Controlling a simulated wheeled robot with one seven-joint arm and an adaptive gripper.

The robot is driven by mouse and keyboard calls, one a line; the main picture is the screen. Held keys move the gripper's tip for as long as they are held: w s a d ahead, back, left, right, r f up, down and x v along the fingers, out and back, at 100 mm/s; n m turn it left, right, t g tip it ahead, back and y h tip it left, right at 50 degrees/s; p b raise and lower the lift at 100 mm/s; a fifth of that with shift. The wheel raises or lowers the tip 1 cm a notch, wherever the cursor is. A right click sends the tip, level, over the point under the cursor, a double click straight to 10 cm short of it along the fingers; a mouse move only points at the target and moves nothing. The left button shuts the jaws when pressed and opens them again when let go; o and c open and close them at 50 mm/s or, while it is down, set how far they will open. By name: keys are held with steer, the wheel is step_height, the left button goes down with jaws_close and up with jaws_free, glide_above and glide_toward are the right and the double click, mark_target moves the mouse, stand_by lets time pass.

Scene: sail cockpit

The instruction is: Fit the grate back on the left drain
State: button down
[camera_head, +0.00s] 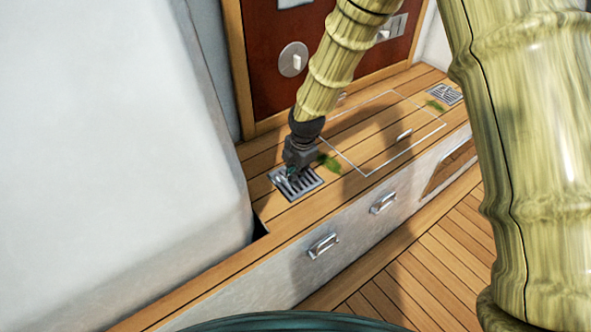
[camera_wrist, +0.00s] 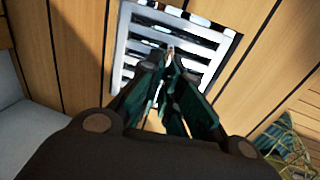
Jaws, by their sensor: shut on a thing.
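The left drain's grate (camera_head: 297,182) is a square metal piece with parallel slots, at the left end of the wooden bench in the head view. It fills the upper middle of the wrist view (camera_wrist: 121,62). My gripper (camera_head: 290,178) is right over it, pointing down. In the wrist view my gripper's fingertips (camera_wrist: 170,58) are close together at the middle of the grate and shut on it. My fingers hide part of the grate. I cannot tell whether the grate lies flush in the drain or slightly above it.
A second drain (camera_head: 444,95) is at the bench's far right. Green leaves lie by the grate (camera_head: 329,162) and by the far drain (camera_head: 434,105). A hatch outline with a small handle (camera_head: 404,135) lies between. A white wall block (camera_head: 110,150) stands close on the left.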

steer(key=c, duration=1.5)
jaws_free()
steer(key=shift+c, duration=0.2)
